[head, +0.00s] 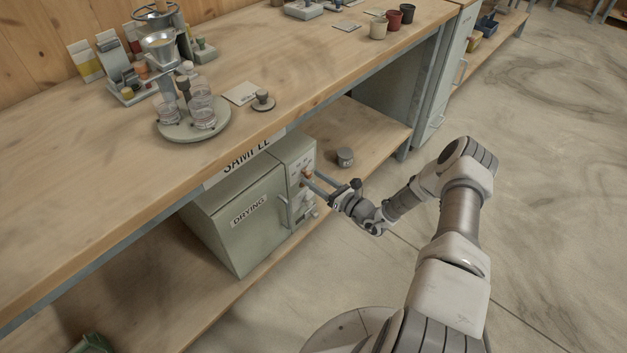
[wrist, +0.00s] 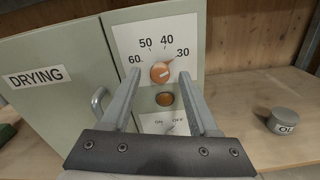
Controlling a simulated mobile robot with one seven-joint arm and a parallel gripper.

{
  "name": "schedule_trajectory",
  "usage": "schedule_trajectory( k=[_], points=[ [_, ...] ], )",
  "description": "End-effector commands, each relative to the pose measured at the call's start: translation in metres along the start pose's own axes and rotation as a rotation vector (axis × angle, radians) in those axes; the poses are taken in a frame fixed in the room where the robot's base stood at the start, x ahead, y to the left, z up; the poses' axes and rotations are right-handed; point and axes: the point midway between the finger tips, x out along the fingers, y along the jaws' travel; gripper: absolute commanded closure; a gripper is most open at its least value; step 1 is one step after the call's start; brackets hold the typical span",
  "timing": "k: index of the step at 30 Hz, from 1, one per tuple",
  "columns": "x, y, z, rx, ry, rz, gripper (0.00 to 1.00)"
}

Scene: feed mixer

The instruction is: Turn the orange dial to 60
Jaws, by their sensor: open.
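The orange dial (wrist: 160,73) sits on a white scale plate marked 60, 50, 40 and 30 on the front of the green drying oven (wrist: 58,80). Its pale pointer mark slants toward the right, roughly to the 30 side; the exact reading is unclear. My gripper (wrist: 160,76) is open, its two fingers reaching toward the panel, one on each side of the dial in the picture. I see gaps between dial and fingers; whether the tips reach its depth I cannot tell. In the head view my gripper (head: 312,180) is at the oven's control panel and partly covers the dial.
Below the dial are an orange round lamp or button (wrist: 165,99) and an ON/OFF switch (wrist: 171,128). The oven door handle (wrist: 98,105) stands out left of my fingers. A lidded grey pot (wrist: 284,121) stands on the shelf to the right. The workbench top (head: 90,150) overhangs the oven.

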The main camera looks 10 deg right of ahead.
Motion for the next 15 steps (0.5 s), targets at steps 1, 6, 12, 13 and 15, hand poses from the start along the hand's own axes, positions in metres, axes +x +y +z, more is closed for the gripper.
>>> schedule_trajectory(
  k=[1,6,12,13,15],
  points=[
    [0.0043,0.0000,-0.0005,0.000,0.000,0.000,0.39],
    [0.0095,0.0000,0.0003,0.002,-0.001,-0.001,0.39],
    [0.0094,0.0001,0.0005,0.001,-0.001,-0.001,0.39],
    [0.0094,0.0001,0.0005,0.001,-0.001,-0.001,0.44],
    [0.0093,0.0001,0.0004,0.001,-0.001,-0.001,0.57]
  ],
)
